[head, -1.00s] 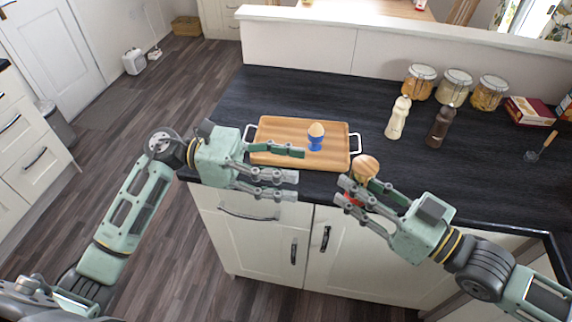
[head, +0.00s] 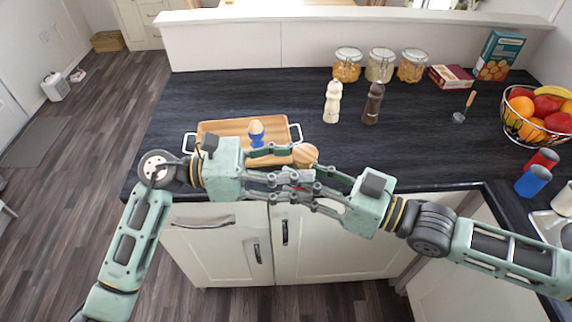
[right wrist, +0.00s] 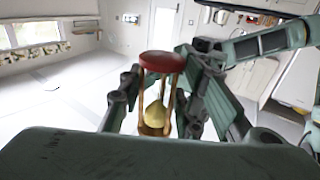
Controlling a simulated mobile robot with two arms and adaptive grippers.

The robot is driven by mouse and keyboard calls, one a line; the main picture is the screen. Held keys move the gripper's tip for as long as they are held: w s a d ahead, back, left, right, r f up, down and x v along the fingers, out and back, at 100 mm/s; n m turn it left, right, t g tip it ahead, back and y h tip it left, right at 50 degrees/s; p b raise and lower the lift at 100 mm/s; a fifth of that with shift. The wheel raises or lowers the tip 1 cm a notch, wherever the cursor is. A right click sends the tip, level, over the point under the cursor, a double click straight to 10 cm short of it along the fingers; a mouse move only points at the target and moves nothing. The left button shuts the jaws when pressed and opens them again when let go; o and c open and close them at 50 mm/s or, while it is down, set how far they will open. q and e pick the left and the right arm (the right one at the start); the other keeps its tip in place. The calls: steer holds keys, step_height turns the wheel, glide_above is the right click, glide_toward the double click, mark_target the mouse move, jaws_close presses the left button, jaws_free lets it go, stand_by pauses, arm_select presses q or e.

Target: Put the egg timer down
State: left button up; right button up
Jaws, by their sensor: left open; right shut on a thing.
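The egg timer (right wrist: 158,62) is an hourglass with a red end cap and a wooden frame. In the head view its round wooden end (head: 305,154) shows above the fingers, with a little red below it. My right gripper (head: 301,188) is shut on it at the counter's front edge. My left gripper (head: 307,166) is open, its fingers close beside the timer and overlapping my right fingers. Whether the left fingers touch the timer is hidden. The counter (head: 230,95) is dark.
A wooden tray (head: 215,128) with white handles holds an egg in a blue egg cup (head: 256,141), just behind my left gripper. A white mill (head: 332,102), a brown mill (head: 373,103) and jars (head: 380,65) stand further back. A fruit basket (head: 535,125) is at right. The counter's middle is clear.

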arm_select(q)
steer(key=c, duration=1.1)
jaws_close()
arm_select(e)
steer(key=o, duration=1.3)
steer(key=shift+c, duration=0.2)
steer(key=shift+d, duration=0.1)
